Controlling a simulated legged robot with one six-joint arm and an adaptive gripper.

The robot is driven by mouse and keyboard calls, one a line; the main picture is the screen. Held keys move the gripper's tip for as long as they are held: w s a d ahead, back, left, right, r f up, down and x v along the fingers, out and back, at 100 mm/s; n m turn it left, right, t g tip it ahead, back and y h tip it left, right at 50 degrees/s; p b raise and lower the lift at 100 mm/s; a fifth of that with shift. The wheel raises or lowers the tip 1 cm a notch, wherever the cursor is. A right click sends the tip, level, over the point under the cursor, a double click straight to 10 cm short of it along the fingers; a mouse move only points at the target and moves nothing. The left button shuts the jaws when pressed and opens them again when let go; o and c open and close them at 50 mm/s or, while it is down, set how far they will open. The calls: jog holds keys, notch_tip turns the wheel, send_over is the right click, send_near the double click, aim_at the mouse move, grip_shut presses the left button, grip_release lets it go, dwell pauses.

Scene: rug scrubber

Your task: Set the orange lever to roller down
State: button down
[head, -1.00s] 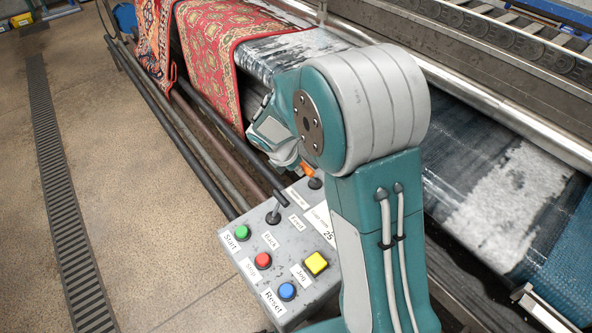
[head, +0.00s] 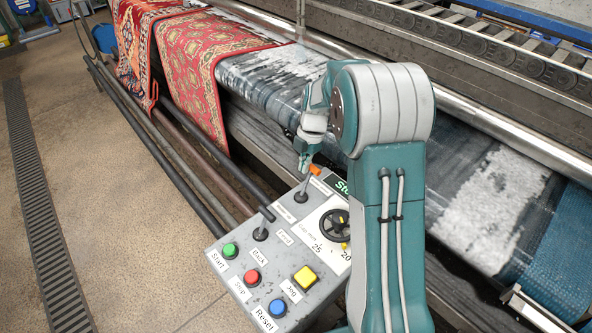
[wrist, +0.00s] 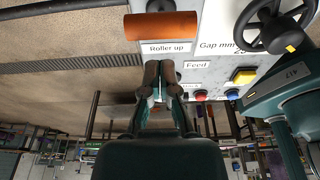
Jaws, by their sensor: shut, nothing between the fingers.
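The orange lever (head: 316,170) stands at the far end of the grey control panel (head: 235,268). In the head view its handle leans up and right from its base, toward the machine. In the wrist view the orange handle (wrist: 161,26) crosses the top, with the "Roller up" label (wrist: 167,48) just below it. The label for the other position is not readable. My gripper (head: 304,166) is shut and empty, just left of the handle in the head view. In the wrist view its fingertips (wrist: 161,66) point at the label, apart from the handle in the picture.
A black-handled lever (head: 265,222), a black dial (head: 334,225) and green, red, yellow and blue buttons share the panel. Rollers and rugs (head: 190,60) lie behind. Open floor (head: 120,200) is at the left.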

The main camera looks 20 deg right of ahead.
jog(key=shift+w+d+f+y, duration=0.1)
jog(key=shift+w+d+y, duration=0.1)
jog(key=shift+d+y, duration=0.2)
jog(key=shift+w+d+f, duration=0.1)
jog(key=shift+w+d, duration=0.1)
jog(key=shift+d, duration=0.35)
jog(key=shift+a, duration=0.25)
notch_tip(320, 180, up, 11)
jog(key=shift+d+r, duration=0.2)
jog(key=shift+d, duration=0.2)
